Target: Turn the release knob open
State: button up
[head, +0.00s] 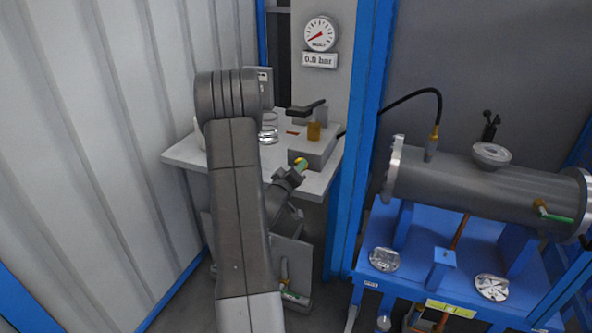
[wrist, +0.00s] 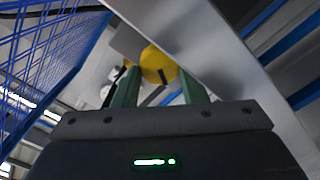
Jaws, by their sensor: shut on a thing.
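The release knob (wrist: 158,66) is round and yellow with a dark mark. In the wrist view it sits between the two green fingers of my gripper (wrist: 158,90), which is shut on it. In the head view my gripper (head: 302,167) reaches up to the front of the grey pump block (head: 318,148) on the white shelf, and a bit of yellow shows at its fingertips. Most of the knob is hidden by the fingers there. I cannot tell how far the knob is turned.
A dial gauge (head: 320,34) above a "0.0 bar" plate (head: 319,60) hangs over the shelf (head: 190,153). A glass beaker (head: 269,128) stands left of the block. A black hose (head: 412,93) runs past a blue post (head: 357,150) to the grey flanged shell (head: 465,182) on the right.

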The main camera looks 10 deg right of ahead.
jog(key=o, duration=1)
jog(key=shift+c, duration=0.2)
